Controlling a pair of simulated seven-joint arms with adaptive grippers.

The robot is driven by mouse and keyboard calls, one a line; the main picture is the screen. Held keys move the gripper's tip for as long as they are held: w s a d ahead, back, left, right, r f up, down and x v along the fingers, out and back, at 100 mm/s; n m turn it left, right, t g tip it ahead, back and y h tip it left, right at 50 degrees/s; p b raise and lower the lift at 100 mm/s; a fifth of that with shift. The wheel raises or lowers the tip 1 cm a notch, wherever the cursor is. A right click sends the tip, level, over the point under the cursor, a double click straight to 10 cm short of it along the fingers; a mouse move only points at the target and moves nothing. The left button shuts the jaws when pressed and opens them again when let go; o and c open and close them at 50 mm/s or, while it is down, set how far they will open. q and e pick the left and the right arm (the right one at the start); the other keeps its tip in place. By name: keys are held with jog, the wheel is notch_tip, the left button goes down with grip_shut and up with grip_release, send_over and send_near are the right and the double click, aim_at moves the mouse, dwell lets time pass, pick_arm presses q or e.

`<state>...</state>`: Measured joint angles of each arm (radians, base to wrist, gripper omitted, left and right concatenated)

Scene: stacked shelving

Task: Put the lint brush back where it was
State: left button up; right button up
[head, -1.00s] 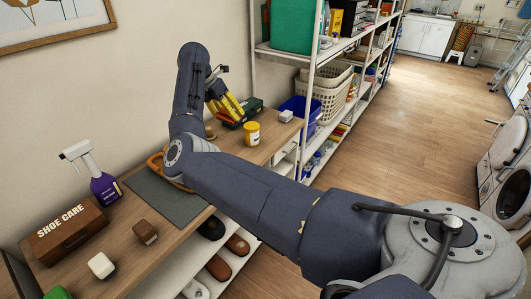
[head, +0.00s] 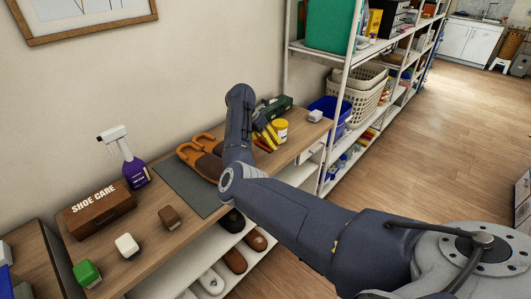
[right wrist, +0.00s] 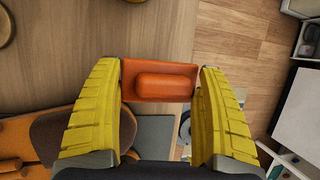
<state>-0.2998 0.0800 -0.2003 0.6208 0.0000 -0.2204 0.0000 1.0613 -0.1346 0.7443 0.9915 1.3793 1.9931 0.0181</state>
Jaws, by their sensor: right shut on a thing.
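In the head view I cannot make out the held thing. My left gripper is not in view.
Brown-and-orange shoes (head: 196,150) stand by a grey mat (head: 178,180). A green brush (head: 86,272), white brush (head: 126,245) and brown brush (head: 169,217) line the near edge.

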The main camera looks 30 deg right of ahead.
aim_at(266, 157)
jog(key=shift+f, duration=2.8)
jog(key=shift+f, duration=0.1)
jog(key=o, duration=1.3)
jog(key=v, duration=1.2)
